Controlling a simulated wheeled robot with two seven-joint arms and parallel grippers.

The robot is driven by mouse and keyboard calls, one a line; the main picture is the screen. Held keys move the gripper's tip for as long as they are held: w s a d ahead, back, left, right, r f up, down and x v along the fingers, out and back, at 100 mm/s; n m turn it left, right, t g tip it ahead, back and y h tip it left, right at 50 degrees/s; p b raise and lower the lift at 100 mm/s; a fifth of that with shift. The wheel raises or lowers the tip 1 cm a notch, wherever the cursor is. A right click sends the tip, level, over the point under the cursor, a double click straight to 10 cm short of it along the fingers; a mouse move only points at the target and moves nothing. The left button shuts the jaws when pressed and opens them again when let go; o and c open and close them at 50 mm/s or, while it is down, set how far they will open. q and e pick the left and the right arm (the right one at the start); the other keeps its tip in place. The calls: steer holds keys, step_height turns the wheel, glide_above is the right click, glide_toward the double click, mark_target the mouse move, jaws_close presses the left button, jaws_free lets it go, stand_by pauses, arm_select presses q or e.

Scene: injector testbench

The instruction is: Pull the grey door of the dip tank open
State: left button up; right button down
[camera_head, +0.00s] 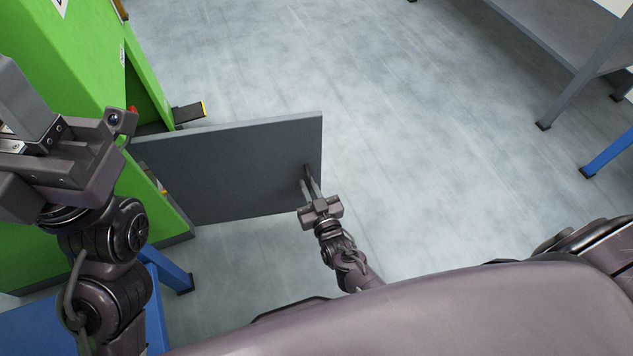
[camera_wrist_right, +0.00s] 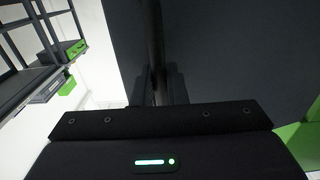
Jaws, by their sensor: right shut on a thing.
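The grey door (camera_head: 235,165) of the green dip tank (camera_head: 60,110) stands swung out from the tank's front, and part of the opening behind it shows. A dark bar handle (camera_head: 307,174) is near the door's free edge. My right gripper (camera_head: 314,192) is shut on this handle. In the right wrist view the handle (camera_wrist_right: 154,40) runs down between the fingers (camera_wrist_right: 160,88), with the dark door (camera_wrist_right: 220,50) filling much of the picture. My left gripper is raised at the left, near the tank; its fingertips are not clear in the head view.
A small dark part with a yellow edge (camera_head: 189,112) sticks out from the tank beyond the door. A grey table (camera_head: 560,30) stands at the upper right. A blue frame (camera_head: 170,270) is below the tank at the left. The floor (camera_head: 420,130) right of the door is clear.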

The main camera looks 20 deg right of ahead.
steer(key=shift+s+a, duration=0.2)
steer(key=shift+a, duration=0.1)
steer(key=c, duration=1.6)
jaws_free()
steer(key=shift+o, duration=0.4)
steer(key=shift+d, duration=0.1)
